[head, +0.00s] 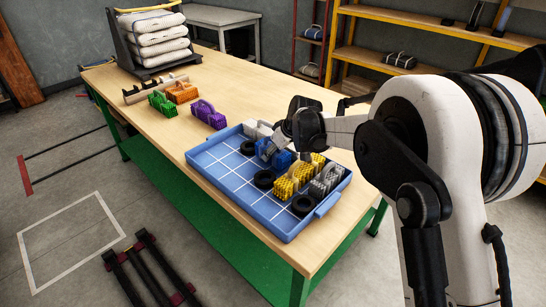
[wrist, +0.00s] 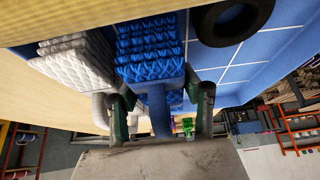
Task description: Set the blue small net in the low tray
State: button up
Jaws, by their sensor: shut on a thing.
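The blue small net (head: 279,159) is a ribbed blue bundle with a handle loop. It is over the far right part of the low blue tray (head: 219,186), between a whitish net and yellow nets. My gripper (head: 282,146) reaches in from the right and partly hides it. In the wrist view the net (wrist: 150,45) sits between the two fingers of my gripper (wrist: 162,102), which are shut on its handle. I cannot tell whether the net's underside touches the tray floor.
The tray also holds a whitish net (head: 258,130), yellow nets (head: 287,187), a grey net (head: 326,180) and several black rings (head: 264,179). Its left cells are bare. Purple (head: 209,115), orange (head: 182,92) and green (head: 162,104) nets stand on the table (head: 135,82) beyond it.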

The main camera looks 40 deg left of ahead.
jog(key=shift+f, duration=0.85)
jog(key=shift+f, duration=0.2)
jog(key=o, duration=1.2)
jog(key=shift+r, duration=0.15)
jog(key=shift+r, duration=0.25)
jog(key=v, duration=1.1)
jog(key=shift+d+r+p, duration=0.2)
jog(key=shift+r+p, duration=0.1)
jog(key=shift+p, duration=0.05)
